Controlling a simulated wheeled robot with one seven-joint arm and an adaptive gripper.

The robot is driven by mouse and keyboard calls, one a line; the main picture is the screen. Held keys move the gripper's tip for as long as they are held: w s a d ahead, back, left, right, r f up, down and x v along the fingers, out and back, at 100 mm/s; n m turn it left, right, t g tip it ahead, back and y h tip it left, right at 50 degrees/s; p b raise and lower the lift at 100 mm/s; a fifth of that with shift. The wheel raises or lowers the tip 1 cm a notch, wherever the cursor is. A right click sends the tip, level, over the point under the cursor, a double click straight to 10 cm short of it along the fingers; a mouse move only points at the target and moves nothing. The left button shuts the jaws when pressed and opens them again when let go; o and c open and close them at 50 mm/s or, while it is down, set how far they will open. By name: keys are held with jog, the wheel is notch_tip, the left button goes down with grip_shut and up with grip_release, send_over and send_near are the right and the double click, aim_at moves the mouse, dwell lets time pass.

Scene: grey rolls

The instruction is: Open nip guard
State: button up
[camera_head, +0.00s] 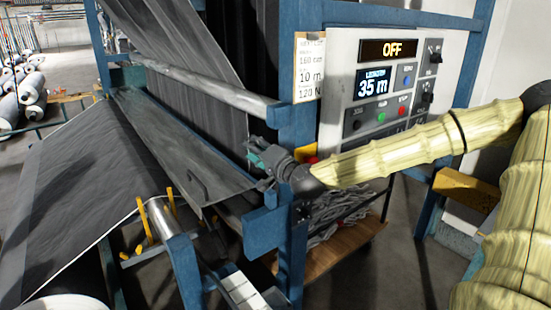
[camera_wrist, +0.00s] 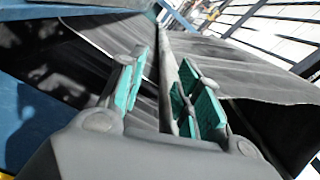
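The nip guard looks like the long dark grey panel (camera_head: 175,145) with a small bar handle (camera_head: 194,184) on its face, sloping in front of the rollers in the head view. My gripper (camera_head: 258,160) is at the panel's right end, beside the blue frame post. In the wrist view my gripper (camera_wrist: 160,88) is open, its teal-padded fingers apart. A thin grey rod or edge (camera_wrist: 167,65) runs lengthwise between the fingers, closer to the right one. I cannot tell whether it touches. A grey sheet or panel (camera_wrist: 235,68) lies to the right of the rod.
A control panel (camera_head: 393,85) reads OFF and 35 m, with a paper card (camera_head: 309,68) beside it. Blue frame posts (camera_head: 293,250) stand close to my gripper. Dark fabric (camera_head: 85,185) slopes down at left. Yellow pegs (camera_head: 143,222) stand in front.

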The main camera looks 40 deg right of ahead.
jog(key=s+p, duration=1)
jog(key=p, duration=0.3)
jog(key=shift+s+a+r, duration=0.2)
jog(key=shift+s+a, duration=0.1)
jog(key=shift+a, duration=0.1)
dwell(1.2)
jog(key=shift+d, duration=0.15)
